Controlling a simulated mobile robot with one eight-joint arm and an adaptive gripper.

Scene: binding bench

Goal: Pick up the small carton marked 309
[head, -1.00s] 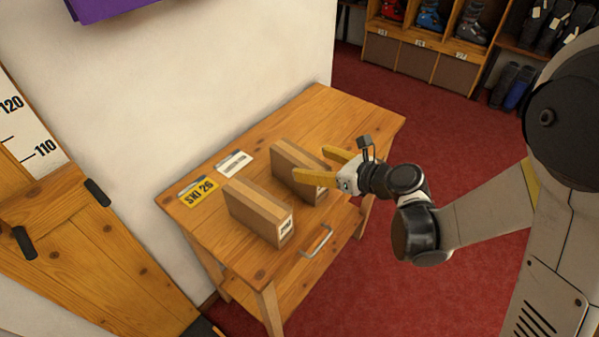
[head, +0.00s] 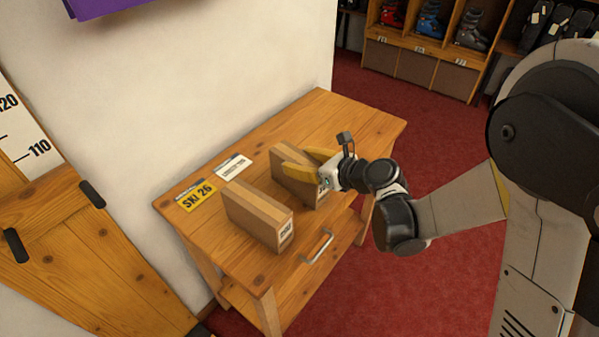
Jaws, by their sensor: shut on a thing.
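Two small brown cartons stand upright on the wooden bench. My gripper (head: 301,163) is shut on the right carton (head: 293,188), with one yellow finger along each broad side. That carton appears to rest on the bench top or very close to it; I cannot tell of any gap. Its end label is partly hidden by my gripper and its number is unreadable. The left carton (head: 254,215) stands apart from my gripper. Its white end label faces the front edge, and its print is too small to read for certain.
The bench (head: 340,118) has a metal drawer handle (head: 317,246) at its front. A yellow "SKI 26" card (head: 197,198) and a white card (head: 233,167) lie at the back left. The bench's right end is clear. A wall stands behind; boot shelves (head: 425,65) are farther off.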

